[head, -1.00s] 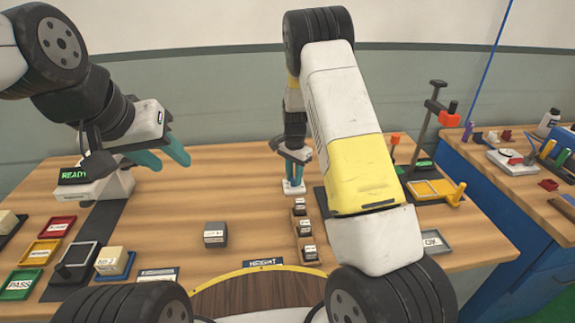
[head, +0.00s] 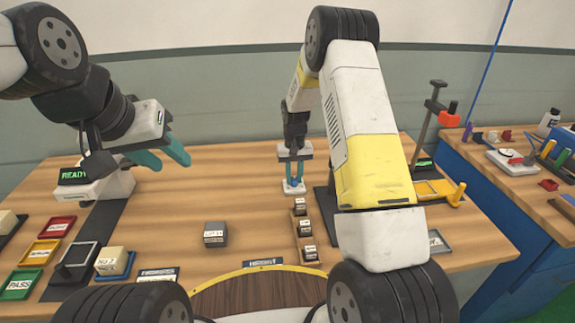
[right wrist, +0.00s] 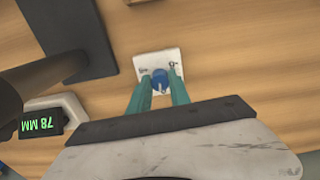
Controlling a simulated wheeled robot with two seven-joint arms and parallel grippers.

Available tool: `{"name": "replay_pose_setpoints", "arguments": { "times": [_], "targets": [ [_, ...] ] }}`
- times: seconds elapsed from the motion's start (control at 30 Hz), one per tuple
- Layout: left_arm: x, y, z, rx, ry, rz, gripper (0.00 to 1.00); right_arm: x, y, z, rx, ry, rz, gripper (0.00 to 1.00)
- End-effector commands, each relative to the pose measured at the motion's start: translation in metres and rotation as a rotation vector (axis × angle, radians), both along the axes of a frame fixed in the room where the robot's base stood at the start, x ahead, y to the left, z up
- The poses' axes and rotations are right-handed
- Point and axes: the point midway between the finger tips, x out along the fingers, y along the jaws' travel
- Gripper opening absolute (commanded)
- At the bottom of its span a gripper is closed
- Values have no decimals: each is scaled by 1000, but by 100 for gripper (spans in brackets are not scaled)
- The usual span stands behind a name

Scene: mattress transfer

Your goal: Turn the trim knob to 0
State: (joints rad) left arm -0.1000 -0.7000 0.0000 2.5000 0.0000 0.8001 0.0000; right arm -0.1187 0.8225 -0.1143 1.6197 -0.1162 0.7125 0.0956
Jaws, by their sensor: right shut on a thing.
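The trim knob is a small blue knob (right wrist: 159,76) on a white base plate (right wrist: 150,62). The base also shows in the head view (head: 294,190), on the table behind a row of small blocks. My right gripper (right wrist: 159,88) points down at the knob, with its teal fingers on either side of it, shut on it. In the head view this gripper (head: 294,182) stands right over the base. The knob's pointer and scale marks are too small to read. My left gripper (head: 172,152) is open and empty above the left back of the table.
A green display (head: 74,175) reads READY; another display (right wrist: 38,125) reads 78 MM upside down. Several labelled blocks stand in a wooden rack (head: 297,231) in front of the knob. A grey block (head: 215,235) stands left of it. Coloured trays (head: 40,253) lie at the left.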

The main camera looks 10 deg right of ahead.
Motion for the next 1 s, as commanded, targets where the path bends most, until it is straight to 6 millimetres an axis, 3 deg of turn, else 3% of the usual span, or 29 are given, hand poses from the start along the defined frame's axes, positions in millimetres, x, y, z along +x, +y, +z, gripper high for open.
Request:
{"name": "replay_pose_setpoints", "arguments": {
  "times": [0.33, 0.87, 0.9, 1.0],
  "targets": [
    [0, 0, 0, 0, 0, 0, 40, 0, 0, 0, 0, -1, 138, 0],
    [0, 0, 0, 0, 0, 0, 40, 0, 0, 0, 0, -1, 160, 0],
    [0, 0, 0, 0, 0, 0, 40, 0, 0, 0, 0, -1, 160, 27],
    [0, 0, 0, 0, 0, 0, 40, 0, 0, 0, 0, -1, 160, 45]
  ]
}}
